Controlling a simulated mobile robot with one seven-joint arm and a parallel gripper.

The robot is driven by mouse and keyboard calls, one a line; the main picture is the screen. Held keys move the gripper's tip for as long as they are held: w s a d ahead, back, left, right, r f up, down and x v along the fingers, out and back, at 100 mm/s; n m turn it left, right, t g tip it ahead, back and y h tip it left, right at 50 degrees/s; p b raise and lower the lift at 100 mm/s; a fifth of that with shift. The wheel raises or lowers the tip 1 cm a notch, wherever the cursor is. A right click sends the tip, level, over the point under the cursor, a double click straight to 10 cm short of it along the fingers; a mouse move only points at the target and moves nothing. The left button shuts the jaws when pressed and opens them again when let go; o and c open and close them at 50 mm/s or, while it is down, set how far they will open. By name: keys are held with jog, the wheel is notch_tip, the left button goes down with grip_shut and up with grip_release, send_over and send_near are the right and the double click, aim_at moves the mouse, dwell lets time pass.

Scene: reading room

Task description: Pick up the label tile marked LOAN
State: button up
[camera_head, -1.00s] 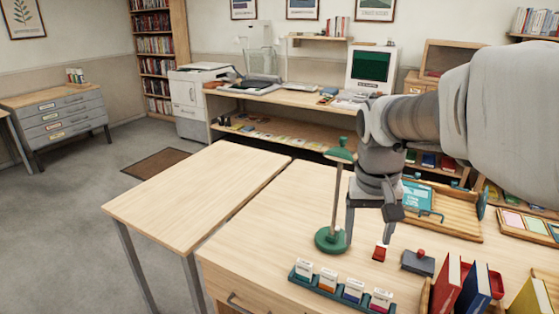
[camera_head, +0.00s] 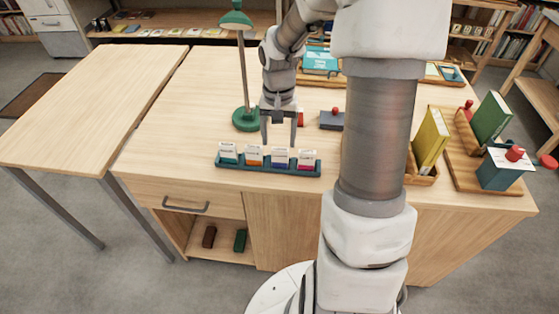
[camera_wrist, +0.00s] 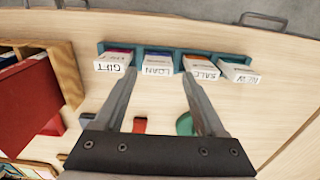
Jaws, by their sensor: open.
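The LOAN tile is a white label block with a blue lower part, third from the left in the head view (camera_head: 280,158). In the wrist view it is second from the left, with LOAN readable upside down (camera_wrist: 158,64). It stands upright in a teal rack (camera_head: 227,167) with the GIFT (camera_wrist: 112,63), SALE (camera_wrist: 200,67) and NEW (camera_wrist: 240,74) tiles. My gripper (camera_head: 279,143) points down, open and empty, just behind the rack. In the wrist view my fingertips (camera_wrist: 158,75) appear to either side of the LOAN tile. Contact cannot be told.
A green lamp (camera_head: 246,119) stands close to the left of my gripper. A red-topped item (camera_head: 300,117) and a dark grey block (camera_head: 331,120) lie behind it. A book holder with a yellow book (camera_head: 430,140) is at the right. The table's left part is clear.

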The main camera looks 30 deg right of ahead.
aim_at(280, 149)
jog(key=f, duration=0.5)
jog(key=f+b, duration=0.1)
jog(key=f, duration=0.1)
jog(key=shift+w+d+f, duration=0.2)
jog(key=shift+d+f, duration=0.1)
jog(key=c, duration=1.1)
jog(key=shift+r, duration=0.15)
jog(key=shift+c, duration=0.2)
